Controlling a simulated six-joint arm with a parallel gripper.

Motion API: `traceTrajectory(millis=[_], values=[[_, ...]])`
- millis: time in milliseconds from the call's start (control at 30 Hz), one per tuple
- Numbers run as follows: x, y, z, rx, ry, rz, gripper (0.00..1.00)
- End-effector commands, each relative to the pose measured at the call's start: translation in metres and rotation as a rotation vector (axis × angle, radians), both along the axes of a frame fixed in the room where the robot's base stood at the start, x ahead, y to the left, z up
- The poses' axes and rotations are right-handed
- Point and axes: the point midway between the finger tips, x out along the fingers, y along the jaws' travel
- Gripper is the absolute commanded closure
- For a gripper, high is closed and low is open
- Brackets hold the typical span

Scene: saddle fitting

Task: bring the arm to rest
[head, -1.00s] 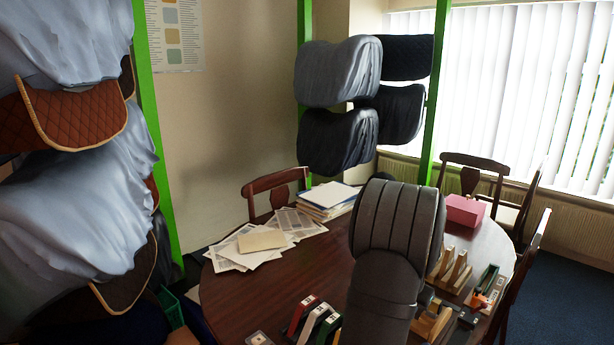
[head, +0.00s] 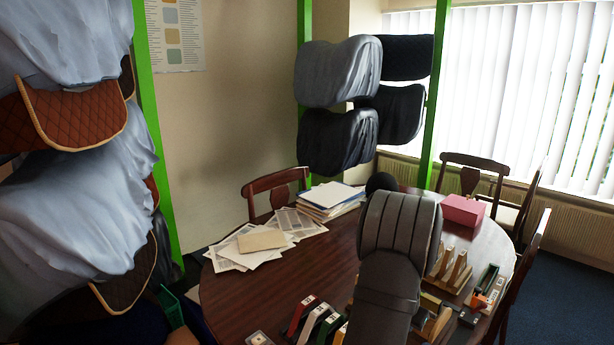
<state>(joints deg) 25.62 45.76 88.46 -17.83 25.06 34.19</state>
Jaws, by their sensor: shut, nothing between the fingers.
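My dark grey arm (head: 400,225) rises from the bottom edge over the right half of the wooden table (head: 240,300) in the head view. Its thick ribbed link hides part of the tabletop. My gripper does not show in this view, so its position relative to the table cannot be told.
Coloured blocks (head: 317,322) stand at the front. Loose papers (head: 240,262) and a paper stack (head: 328,200) lie left. The table's middle left is clear.

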Motion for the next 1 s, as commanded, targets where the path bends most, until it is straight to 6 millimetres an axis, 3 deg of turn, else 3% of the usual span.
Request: traceTrajectory(millis=[267,600,800,1000], values=[[0.004,-0.004,0.01,0.0,-0.001,-0.001,1.0],[0.004,-0.003,0.073,-0.001,-0.003,-0.001,1.0],[0.002,-0.002,0.027,0.003,0.006,0.0,1.0],[-0.001,0.001,-0.002,0.001,0.002,0.002,1.0]])
